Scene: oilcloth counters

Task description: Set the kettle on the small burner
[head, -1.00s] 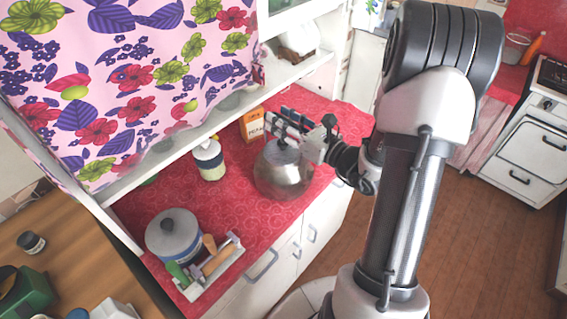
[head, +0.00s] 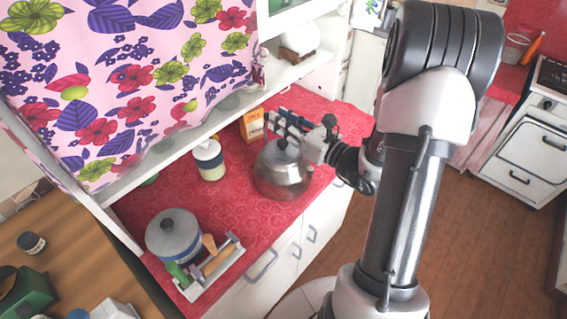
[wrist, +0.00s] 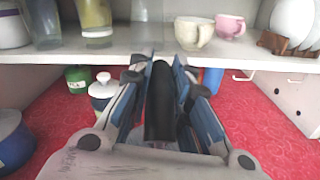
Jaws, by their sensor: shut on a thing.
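The kettle (head: 283,173) is a shiny metal pot with a dark handle on top, upright on the red counter in the head view. My gripper (head: 281,129) is at its top, shut on the handle. In the wrist view the dark handle (wrist: 159,105) lies between the blue-grey fingers of my gripper (wrist: 160,90). The kettle's body is hidden there. I cannot tell whether its base touches the counter. A stove (head: 550,85) stands at the far right edge of the head view, only partly in frame; no small burner can be made out.
A white-lidded jar (head: 209,160), an orange box (head: 252,126), a large lidded pot (head: 174,238) and a utensil tray (head: 214,268) share the red counter (head: 240,215). A shelf (wrist: 120,62) with cups overhangs it. Wooden floor (head: 450,240) lies open toward the stove.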

